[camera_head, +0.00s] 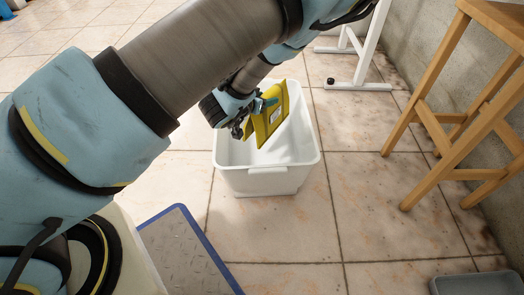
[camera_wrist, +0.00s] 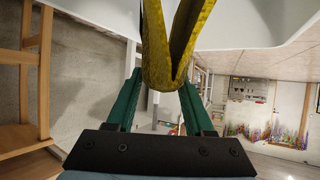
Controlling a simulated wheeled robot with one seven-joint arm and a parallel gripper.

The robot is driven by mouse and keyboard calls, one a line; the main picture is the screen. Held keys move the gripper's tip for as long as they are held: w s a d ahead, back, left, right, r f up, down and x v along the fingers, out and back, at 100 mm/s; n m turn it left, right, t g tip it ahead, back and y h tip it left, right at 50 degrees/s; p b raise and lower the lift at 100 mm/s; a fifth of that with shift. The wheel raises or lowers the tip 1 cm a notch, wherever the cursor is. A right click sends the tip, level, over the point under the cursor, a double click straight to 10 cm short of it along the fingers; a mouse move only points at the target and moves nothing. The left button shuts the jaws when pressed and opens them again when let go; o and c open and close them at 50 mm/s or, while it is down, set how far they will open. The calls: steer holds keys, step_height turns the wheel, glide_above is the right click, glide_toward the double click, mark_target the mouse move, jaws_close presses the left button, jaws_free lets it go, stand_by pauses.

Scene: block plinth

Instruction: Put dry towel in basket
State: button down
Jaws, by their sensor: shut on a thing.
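In the wrist view the towel (camera_wrist: 168,50) hangs in a fold between the two green fingers (camera_wrist: 160,95). Part of the basket's white wall (camera_wrist: 245,25) shows behind it there. The basket stands upright on the floor and its visible inside looks empty. Its back part is hidden by the towel and my arm.
A wooden stool (camera_head: 470,100) stands to the right by the grey wall. A white metal stand (camera_head: 360,70) is behind the basket. A grey tray (camera_head: 470,284) lies at the bottom right, and a blue-edged grey plate (camera_head: 185,255) at the bottom left. Tiled floor right of the basket is clear.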

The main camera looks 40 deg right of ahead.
steer(key=shift+f+b, duration=0.35)
steer(key=shift+f, duration=0.4)
steer(key=shift+c, duration=1)
jaws_free()
steer(key=p+v, duration=0.3)
steer(key=v, duration=0.8)
steer(key=shift+f, duration=0.1)
